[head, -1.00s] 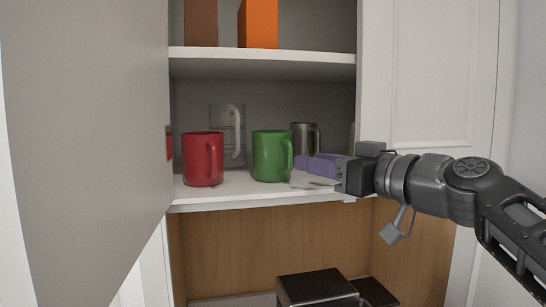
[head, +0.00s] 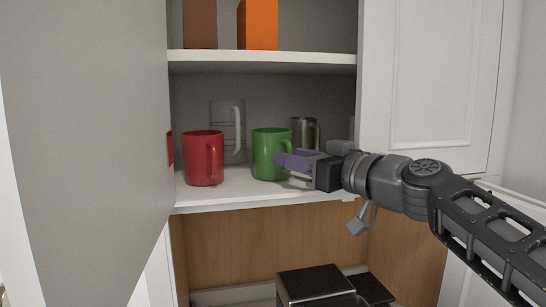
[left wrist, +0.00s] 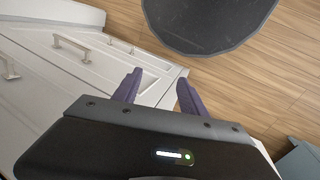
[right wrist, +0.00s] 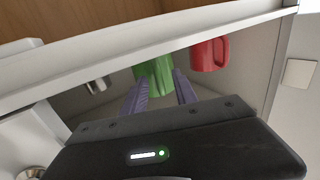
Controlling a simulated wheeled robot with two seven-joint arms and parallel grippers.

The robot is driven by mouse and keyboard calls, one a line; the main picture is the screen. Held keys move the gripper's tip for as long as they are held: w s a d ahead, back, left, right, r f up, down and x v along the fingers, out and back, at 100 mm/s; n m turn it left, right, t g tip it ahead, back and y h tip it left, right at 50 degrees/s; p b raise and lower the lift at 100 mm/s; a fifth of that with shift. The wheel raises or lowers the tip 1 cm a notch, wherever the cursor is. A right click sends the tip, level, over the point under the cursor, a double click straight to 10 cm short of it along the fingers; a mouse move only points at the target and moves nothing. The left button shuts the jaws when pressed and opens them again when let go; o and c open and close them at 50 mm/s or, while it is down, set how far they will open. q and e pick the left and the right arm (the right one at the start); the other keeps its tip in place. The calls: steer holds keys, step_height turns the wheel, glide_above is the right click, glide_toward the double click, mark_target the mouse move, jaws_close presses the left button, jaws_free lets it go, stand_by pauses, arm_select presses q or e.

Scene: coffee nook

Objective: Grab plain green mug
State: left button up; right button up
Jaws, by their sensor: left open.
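The plain green mug (head: 267,155) stands upright on the middle cabinet shelf, its handle to the right. It also shows in the right wrist view (right wrist: 153,73), beyond the fingertips. My right gripper (head: 284,160) reaches in from the right, its purple fingers at the handle side of the mug and partly covering the handle. In the right wrist view its fingers (right wrist: 161,80) are apart, with the mug ahead between their tips. Whether they touch the handle I cannot tell. My left gripper (left wrist: 158,80) is open and empty, away from the shelf, above the floor.
A red mug (head: 203,158) stands just left of the green one. A clear glass mug (head: 226,130) and a metal mug (head: 304,133) stand behind. The open cabinet door (head: 85,150) closes off the left. The upper shelf (head: 262,58) is overhead. A dark box (head: 315,283) is below.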

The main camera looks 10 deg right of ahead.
steer(key=shift+c, duration=0.4)
jaws_close()
steer(key=shift+r, duration=0.1)
stand_by(0.9)
